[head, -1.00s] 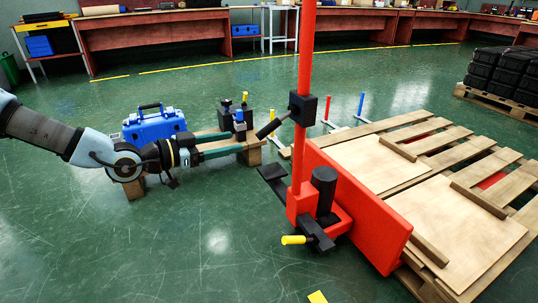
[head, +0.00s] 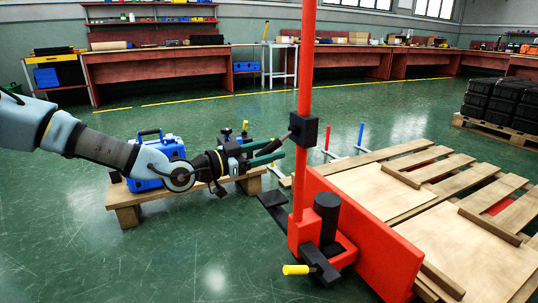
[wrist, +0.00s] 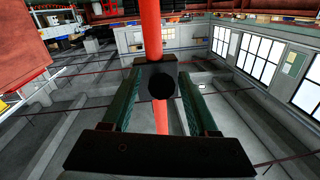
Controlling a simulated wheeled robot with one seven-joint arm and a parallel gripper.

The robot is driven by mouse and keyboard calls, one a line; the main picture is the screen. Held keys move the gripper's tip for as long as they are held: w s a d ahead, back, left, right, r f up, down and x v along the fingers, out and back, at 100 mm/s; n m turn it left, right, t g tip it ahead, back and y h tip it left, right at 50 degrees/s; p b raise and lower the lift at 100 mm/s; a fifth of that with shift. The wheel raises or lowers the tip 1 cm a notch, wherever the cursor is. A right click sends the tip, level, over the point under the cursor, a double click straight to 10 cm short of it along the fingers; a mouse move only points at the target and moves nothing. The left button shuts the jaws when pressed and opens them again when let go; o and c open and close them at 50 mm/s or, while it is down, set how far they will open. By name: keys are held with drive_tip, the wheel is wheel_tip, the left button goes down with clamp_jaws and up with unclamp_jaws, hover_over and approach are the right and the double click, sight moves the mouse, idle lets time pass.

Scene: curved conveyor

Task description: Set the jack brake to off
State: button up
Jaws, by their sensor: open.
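The red jack (head: 304,225) stands upright with a tall red pole (head: 307,60). A black block (head: 303,130) sits on the pole, with a short black lever (head: 287,137) sticking out to the left. Lower on the jack are a black lever with a yellow grip (head: 296,269) and a black plate (head: 273,206). Which part is the brake is not marked. My gripper (head: 278,152) is open at the block's left, near the short lever. In the wrist view its green fingers (wrist: 160,98) lie on either side of the lever's round black end (wrist: 161,84); contact cannot be told.
A wooden pallet (head: 440,165) with boards lies right of the jack. A blue case (head: 155,150) sits on a low wooden bench (head: 128,213) behind my arm. Black crates (head: 497,104) stand at the far right. The floor in front of the jack is clear.

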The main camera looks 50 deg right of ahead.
drive_tip(key=shift+d, duration=0.2)
drive_tip(key=shift+s, duration=0.1)
clamp_jaws()
idle(1.3)
